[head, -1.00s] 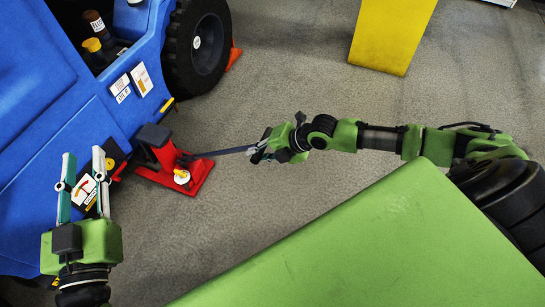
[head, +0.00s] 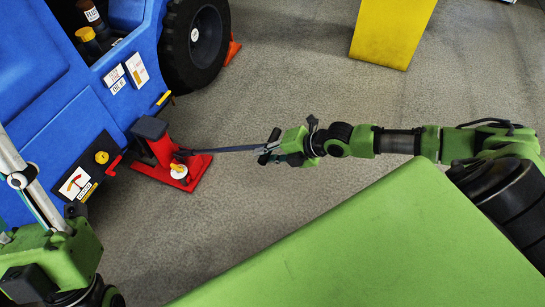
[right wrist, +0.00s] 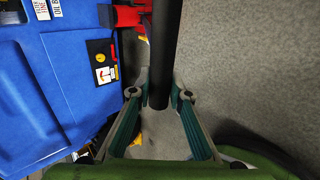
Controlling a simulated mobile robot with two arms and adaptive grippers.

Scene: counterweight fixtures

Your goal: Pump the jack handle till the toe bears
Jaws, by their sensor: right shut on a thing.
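A red jack (head: 191,174) stands on the floor against the side of the blue machine (head: 62,95). It has a dark block on top and a yellow knob on a white disc at its base. Its dark handle (head: 225,150) reaches right; the handle also fills the upper middle of the right wrist view (right wrist: 165,45). My right gripper (head: 270,148) is shut on the handle's free end. I cannot tell whether the jack's toe bears. My left gripper (head: 12,195) is at the lower left edge, empty, its fingers apart and partly cut off.
A black panel (head: 83,188) with a gauge picture and yellow button is on the machine beside the jack. A black wheel (head: 200,42) with an orange wedge (head: 233,50) stands behind. A yellow block (head: 391,32) stands farther back. The grey floor around the handle is clear.

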